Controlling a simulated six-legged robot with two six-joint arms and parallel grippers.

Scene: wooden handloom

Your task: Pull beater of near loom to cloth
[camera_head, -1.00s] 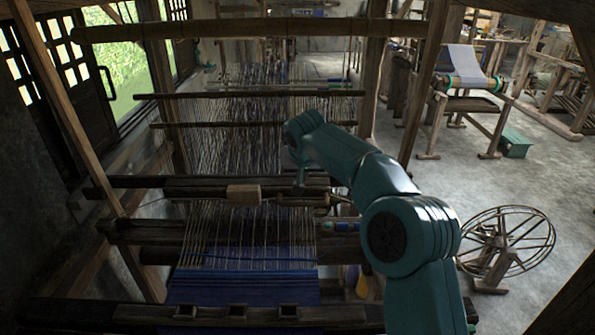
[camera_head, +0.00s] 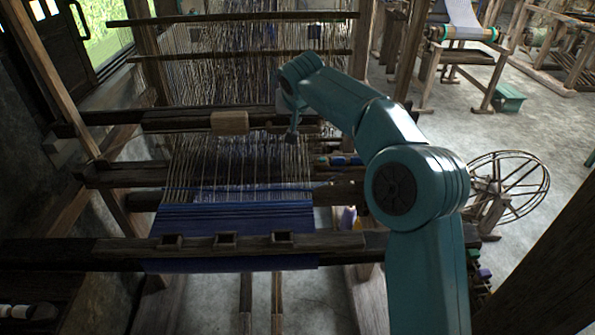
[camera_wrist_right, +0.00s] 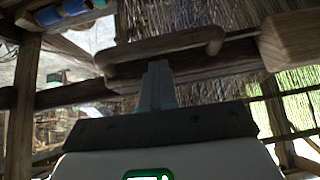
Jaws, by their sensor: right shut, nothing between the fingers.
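The near loom's blue cloth (camera_head: 235,220) lies at the front, with pale warp threads running back from it. A dark crossbeam, which looks like the beater (camera_head: 180,121), spans the warp behind the cloth, with a gap of bare warp between them. A pale wooden block (camera_head: 229,122) sits on it. My right gripper (camera_head: 292,136) points down at the beam's right part, right of the block. In the right wrist view its fingers (camera_wrist_right: 158,72) are shut and empty, against or just short of a rounded wooden bar (camera_wrist_right: 185,48); contact is unclear. My left gripper is out of view.
A front beam (camera_head: 330,243) with square notches crosses before the cloth. Another crossbar (camera_head: 120,174) lies between cloth and beater. A spoked wheel (camera_head: 508,185) and a green box (camera_head: 508,98) stand on the floor at right. A slanted post (camera_head: 45,75) rises at left.

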